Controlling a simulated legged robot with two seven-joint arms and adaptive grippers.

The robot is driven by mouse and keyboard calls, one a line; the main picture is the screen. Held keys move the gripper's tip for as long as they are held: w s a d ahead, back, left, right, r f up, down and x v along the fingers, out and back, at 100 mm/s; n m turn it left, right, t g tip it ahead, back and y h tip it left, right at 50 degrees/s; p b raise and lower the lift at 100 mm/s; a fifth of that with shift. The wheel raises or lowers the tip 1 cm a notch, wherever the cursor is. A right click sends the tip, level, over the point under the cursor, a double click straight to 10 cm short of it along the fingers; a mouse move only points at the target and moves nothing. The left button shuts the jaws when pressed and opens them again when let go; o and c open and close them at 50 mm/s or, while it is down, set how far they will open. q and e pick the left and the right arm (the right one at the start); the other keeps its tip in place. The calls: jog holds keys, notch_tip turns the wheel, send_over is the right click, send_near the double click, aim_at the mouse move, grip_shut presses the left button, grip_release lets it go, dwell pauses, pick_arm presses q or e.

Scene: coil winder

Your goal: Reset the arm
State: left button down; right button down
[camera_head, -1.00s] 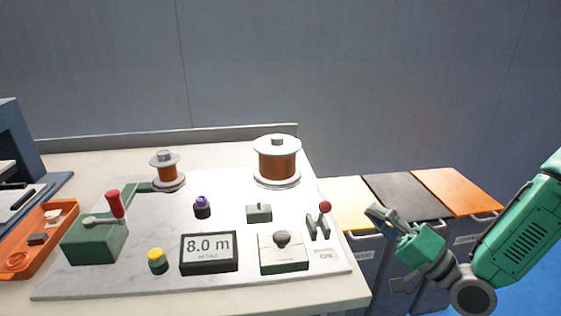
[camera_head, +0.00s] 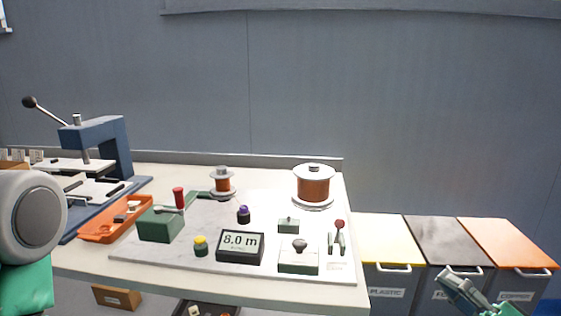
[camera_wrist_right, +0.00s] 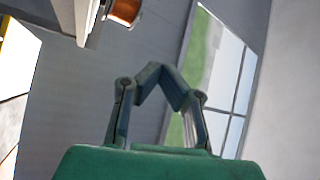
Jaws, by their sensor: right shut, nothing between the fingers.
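My right gripper (camera_head: 452,278) is at the lower right of the head view, in front of the bins and right of the table, apart from the machine. In the right wrist view its fingertips (camera_wrist_right: 160,72) meet and hold nothing. My left arm shows only as a grey joint and green link at the left edge, and its gripper is out of view. The coil winder's base plate (camera_head: 180,260) carries a green crank box (camera_head: 158,226) with a red handle (camera_head: 179,198), a display (camera_head: 240,247) reading 8.0 m, and a red-knobbed lever (camera_head: 339,226).
A large copper spool (camera_head: 313,187) and a small one (camera_head: 222,184) stand on the plate. An orange tray (camera_head: 110,230) and a blue press (camera_head: 120,150) are at left. Lidded bins, yellow (camera_head: 385,238), black (camera_head: 445,240) and orange (camera_head: 510,243), stand right of the table.

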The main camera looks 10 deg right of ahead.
jog(key=s+a+f+n+g+h, duration=0.25)
jog(key=f+g, duration=0.25)
jog(key=f, duration=0.5)
jog(key=s+a+f+n+g+h, duration=0.2)
jog(key=a+f+n+g+h, duration=0.3)
jog(key=f, duration=0.6)
jog(key=s+d+f+n+g+h, duration=0.1)
jog(key=s+f+g, duration=0.3)
jog(key=s, duration=0.4)
jog(key=s+d+f+g+h, duration=0.1)
jog(key=s+f+g, duration=0.2)
jog(key=s, duration=0.5)
jog(key=shift+s+d+f+n+g, duration=0.15)
jog(key=shift+s+f+n+g, duration=0.25)
jog(key=shift+g, duration=0.2)
jog(key=shift+a+r+h, duration=0.1)
jog(key=shift+a+h, duration=0.15)
jog(key=shift+d, duration=0.2)
